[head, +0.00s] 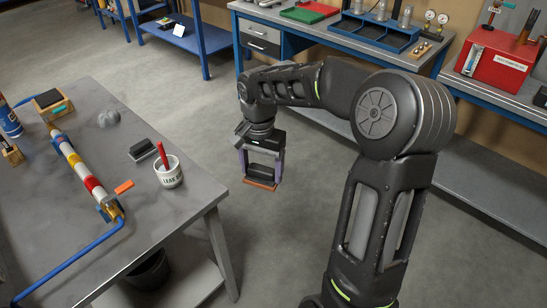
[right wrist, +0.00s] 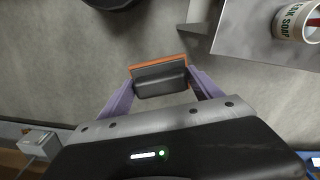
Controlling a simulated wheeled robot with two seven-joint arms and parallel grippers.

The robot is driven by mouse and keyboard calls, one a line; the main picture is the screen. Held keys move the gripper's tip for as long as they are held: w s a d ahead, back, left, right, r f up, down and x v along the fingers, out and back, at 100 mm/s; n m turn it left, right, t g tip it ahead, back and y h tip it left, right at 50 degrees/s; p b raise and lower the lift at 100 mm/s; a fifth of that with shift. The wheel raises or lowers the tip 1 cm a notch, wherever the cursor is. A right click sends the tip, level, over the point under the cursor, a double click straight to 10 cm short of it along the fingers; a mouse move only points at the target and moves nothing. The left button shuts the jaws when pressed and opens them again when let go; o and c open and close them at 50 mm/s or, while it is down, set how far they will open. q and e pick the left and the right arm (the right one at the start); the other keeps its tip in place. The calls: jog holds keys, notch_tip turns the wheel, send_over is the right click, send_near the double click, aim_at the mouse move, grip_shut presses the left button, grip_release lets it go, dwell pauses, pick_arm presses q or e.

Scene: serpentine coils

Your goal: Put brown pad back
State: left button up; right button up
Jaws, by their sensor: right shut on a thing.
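My right gripper (head: 262,178) is shut on the brown pad (head: 260,185), a dark block with an orange-brown face. It holds the pad in the air over the floor, just off the right edge of the table. In the right wrist view the pad (right wrist: 160,82) sits between the two purple-grey fingers of the gripper (right wrist: 160,88). A dark grey pad (head: 143,150) lies on the grey table (head: 150,215). A wooden holder (head: 52,108) with dark and teal items stands at the table's far left. My left gripper is out of view.
A white leak soap mug (head: 169,174) with a red handle in it stands near the table's right edge. A striped tube (head: 80,168) with a blue hose, an orange tag (head: 124,187) and a grey cloth (head: 108,118) lie further left. A dark bin (head: 148,270) is below.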

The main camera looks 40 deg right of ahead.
jog(key=w+a+f+n+b, duration=0.3)
jog(key=a+f+n, duration=0.9)
jog(key=a+f, duration=0.5)
notch_tip(320, 180, down, 4)
jog(key=shift+w+r, duration=0.1)
jog(key=shift+w, duration=0.2)
